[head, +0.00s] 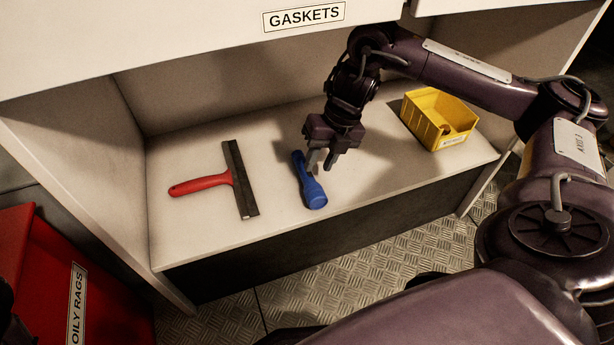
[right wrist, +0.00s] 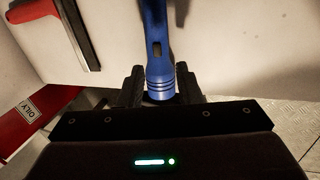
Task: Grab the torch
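The blue torch (head: 314,194) lies on the white shelf with its wide end toward the front edge. My right gripper (head: 323,163) is over the torch, pointing down, with its fingers apart. One finger overlaps the torch's right side in the head view. In the right wrist view the torch (right wrist: 158,62) runs between the two fingers (right wrist: 160,88), with its ringed end nearest the palm. I cannot tell whether the fingers touch it or are still above it. My left gripper is not in view.
A red-handled scraper (head: 205,184) lies left of the torch. A yellow bin (head: 428,117) stands to the right at the back. The GASKETS panel (head: 303,17) overhangs the shelf (head: 200,239). A red OILY RAGS container (head: 45,285) stands at lower left.

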